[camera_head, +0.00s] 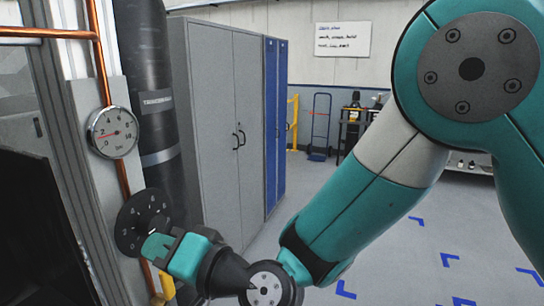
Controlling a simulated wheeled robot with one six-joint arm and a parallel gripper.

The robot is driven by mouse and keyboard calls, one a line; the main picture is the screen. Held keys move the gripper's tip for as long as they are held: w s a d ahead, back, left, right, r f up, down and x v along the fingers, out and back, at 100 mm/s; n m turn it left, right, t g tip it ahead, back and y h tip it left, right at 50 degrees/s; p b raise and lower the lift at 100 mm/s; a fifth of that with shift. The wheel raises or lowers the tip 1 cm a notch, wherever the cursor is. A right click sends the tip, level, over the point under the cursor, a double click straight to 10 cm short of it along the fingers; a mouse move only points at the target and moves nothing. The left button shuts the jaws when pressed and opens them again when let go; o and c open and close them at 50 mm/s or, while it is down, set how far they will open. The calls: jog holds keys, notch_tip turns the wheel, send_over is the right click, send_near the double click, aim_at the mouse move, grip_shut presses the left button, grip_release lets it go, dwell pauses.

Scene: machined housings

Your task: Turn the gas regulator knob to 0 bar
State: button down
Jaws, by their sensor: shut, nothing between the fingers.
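A round black dial plate with white numerals (137,212) is on the grey panel at the left, in line with a copper pipe. Its lower right part is hidden behind my gripper, and I cannot make out the knob or its setting. A round white pressure gauge (112,132) sits above it; its red needle points left, and the exact reading is too small to tell. My gripper (152,247) is shut and empty, its tip in front of the dial plate's lower right edge. I cannot tell whether it touches.
A copper pipe (108,75) runs down the panel to the gauge. A dark gas cylinder (150,85) stands just right of it. Grey lockers (215,110) and blue lockers (275,120) stand behind. The floor (400,245) at right is open, with blue corner marks.

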jog(key=shift+p+x, duration=0.6)
jog(key=shift+x, duration=0.25)
jog(key=shift+r, duration=0.25)
jog(key=shift+w+d+f+b, duration=0.15)
jog(key=shift+f+b, duration=0.2)
jog(key=shift+b, duration=0.35)
jog(key=shift+w+d+f+b, duration=0.15)
jog(key=shift+f+b, duration=0.15)
jog(key=shift+b, duration=0.35)
jog(key=shift+w+f+b, duration=0.1)
jog(key=shift+f+b, duration=0.1)
jog(key=shift+b, duration=0.2)
jog(key=shift+w+d+f+b, duration=0.1)
jog(key=shift+w+f+b, duration=0.1)
jog(key=shift+b, duration=0.25)
jog(key=shift+s, duration=0.1)
